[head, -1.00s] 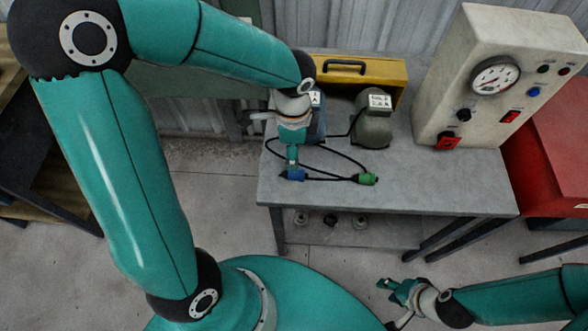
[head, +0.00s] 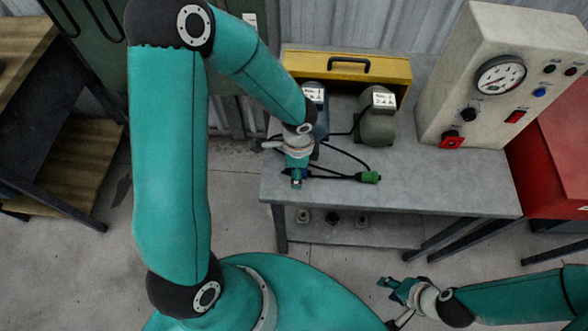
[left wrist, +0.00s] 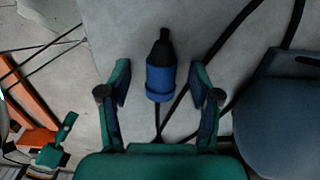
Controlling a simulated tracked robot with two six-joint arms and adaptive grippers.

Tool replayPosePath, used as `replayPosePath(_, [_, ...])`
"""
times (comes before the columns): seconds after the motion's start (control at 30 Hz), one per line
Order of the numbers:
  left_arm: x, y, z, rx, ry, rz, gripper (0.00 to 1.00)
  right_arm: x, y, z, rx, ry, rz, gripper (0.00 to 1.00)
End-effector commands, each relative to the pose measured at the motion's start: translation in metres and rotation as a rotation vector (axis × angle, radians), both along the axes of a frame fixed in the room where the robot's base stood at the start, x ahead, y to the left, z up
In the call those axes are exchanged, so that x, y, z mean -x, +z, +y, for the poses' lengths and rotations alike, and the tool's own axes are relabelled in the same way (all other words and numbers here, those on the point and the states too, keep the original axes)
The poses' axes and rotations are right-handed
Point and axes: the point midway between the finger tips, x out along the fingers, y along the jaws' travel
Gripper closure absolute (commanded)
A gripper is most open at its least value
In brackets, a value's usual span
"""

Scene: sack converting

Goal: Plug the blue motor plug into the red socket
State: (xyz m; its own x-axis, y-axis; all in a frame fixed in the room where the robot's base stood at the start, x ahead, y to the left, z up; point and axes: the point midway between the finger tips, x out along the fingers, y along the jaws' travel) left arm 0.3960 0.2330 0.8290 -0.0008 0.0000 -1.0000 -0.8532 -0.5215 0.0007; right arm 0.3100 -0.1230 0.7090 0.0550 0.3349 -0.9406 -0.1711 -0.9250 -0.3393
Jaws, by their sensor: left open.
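The blue motor plug (left wrist: 160,80) lies on the grey bench, its black cable end pointing away in the left wrist view. In the head view it is a small blue patch (head: 307,173), mostly hidden by my left gripper (head: 297,182). That gripper is open, and in the left wrist view its fingers (left wrist: 160,70) stand on either side of the plug with gaps. The red socket (head: 451,141) is low on the front of the cream control panel (head: 450,90). My right gripper (head: 394,284) is open and empty, in front of the bench.
A green plug (head: 370,177) lies on the bench (head: 430,185), right of the blue one. A blue motor (head: 316,105) and a grey-green motor (head: 377,125) stand behind, before a yellow toolbox (head: 300,65). Black cables loop between. The bench's front right is clear.

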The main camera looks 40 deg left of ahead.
Motion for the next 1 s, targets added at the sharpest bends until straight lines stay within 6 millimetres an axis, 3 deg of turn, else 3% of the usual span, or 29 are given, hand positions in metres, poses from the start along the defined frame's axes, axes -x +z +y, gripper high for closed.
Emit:
replayPosePath(0.17, [0.0,0.0,0.0,0.0,0.0,0.0,0.38,0.0,0.0,0.0,0.0,0.0,0.0,0.6])
replayPosePath(0.53, [0.0,0.0,0.0,0.0,0.0,0.0,1.0,0.0,0.0,0.0,0.0,0.0,0.0,0.6])
replayPosePath(1.0, [-0.001,0.01,0.0,-0.002,0.0,-0.003,1.0,0.0,0.002,0.0,0.0,0.0,0.0,0.6])
